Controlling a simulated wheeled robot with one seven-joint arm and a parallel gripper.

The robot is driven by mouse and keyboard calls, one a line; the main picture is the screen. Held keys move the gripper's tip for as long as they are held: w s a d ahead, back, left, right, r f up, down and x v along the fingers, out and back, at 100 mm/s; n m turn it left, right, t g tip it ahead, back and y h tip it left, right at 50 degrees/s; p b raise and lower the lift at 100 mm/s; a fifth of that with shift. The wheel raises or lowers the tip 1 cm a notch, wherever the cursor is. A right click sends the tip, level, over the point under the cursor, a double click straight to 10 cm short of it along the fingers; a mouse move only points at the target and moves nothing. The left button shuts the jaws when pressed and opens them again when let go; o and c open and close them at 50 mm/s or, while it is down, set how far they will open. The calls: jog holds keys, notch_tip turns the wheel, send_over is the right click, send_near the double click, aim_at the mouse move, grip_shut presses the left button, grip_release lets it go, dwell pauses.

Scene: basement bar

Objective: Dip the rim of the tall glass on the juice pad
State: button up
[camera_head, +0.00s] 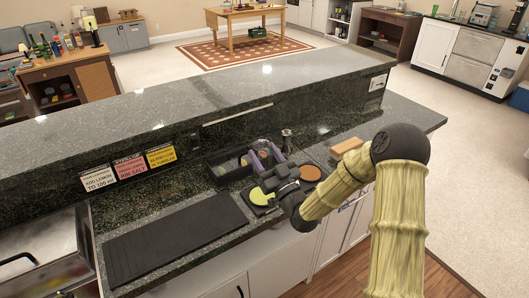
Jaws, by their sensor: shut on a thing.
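My gripper (263,156) has purple fingers, and they are shut on a clear glass (261,146), which I take to be the tall glass. The glass is small and partly hidden by the fingers, so I cannot tell which way its rim points. A yellow-green round pad (260,197), likely the juice pad, lies on a dark tray at the counter's front. My wrist covers part of that tray. The held glass is behind the yellow-green pad in the picture and appears apart from it.
An orange-brown round pad (310,173) lies right of my wrist. A black compartmented caddy (226,166) stands left of the glass. A wooden block (346,148) is at the right. A black mat (170,240) covers the left counter. Three cards (130,167) lean on the raised ledge.

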notch_tip(320, 180, down, 3)
jog(key=shift+b, duration=0.8)
notch_tip(320, 180, down, 2)
jog(key=b, duration=0.3)
jog(key=shift+f, duration=0.25)
jog(key=shift+f+b, duration=0.35)
jog(key=shift+b, duration=0.25)
dwell(0.9)
jog(key=shift+r+p, duration=2.2)
jog(key=shift+r, duration=1.9)
